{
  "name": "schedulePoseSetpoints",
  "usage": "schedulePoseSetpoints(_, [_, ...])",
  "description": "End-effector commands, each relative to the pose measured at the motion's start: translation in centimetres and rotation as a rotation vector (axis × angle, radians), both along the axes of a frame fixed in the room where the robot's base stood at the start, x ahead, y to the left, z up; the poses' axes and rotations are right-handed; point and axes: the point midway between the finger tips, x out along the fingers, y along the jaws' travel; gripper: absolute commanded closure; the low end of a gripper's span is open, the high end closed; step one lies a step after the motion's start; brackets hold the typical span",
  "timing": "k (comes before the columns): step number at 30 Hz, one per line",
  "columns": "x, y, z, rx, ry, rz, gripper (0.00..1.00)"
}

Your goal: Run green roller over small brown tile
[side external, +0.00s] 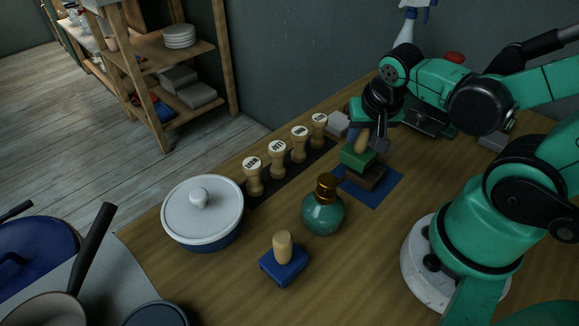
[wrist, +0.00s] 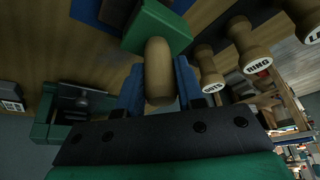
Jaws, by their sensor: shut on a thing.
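The green roller looks like a green block (side external: 358,160) with a light wooden handle. My gripper (side external: 361,138) is shut on this wooden handle; in the wrist view the handle (wrist: 158,68) stands between the blue fingers, with the green block beyond it. The small brown tile (side external: 373,181) lies on a blue mat (side external: 376,195), below the green block. The block overlaps the tile in the side view and hides part of it. I cannot tell whether they touch.
A green bottle (side external: 323,213) with a brown cap stands in front of the mat. A blue block with a wooden handle (side external: 283,259) is nearer the camera. Several wooden stamps (side external: 277,160) stand in a row behind left. A white-lidded pot (side external: 203,212) is at left.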

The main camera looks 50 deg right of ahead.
Motion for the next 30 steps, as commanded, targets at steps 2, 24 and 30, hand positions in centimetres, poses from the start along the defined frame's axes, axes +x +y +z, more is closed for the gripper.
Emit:
schedulePoseSetpoints(2, [-0.2, 0.0, 0.0, 0.000, 0.000, 0.000, 1.00])
schedulePoseSetpoints(24, [-1.6, 0.0, -0.1, 0.002, 0.001, -0.001, 1.00])
schedulePoseSetpoints(30, [-1.8, 0.0, -0.1, 0.001, 0.001, 0.000, 1.00])
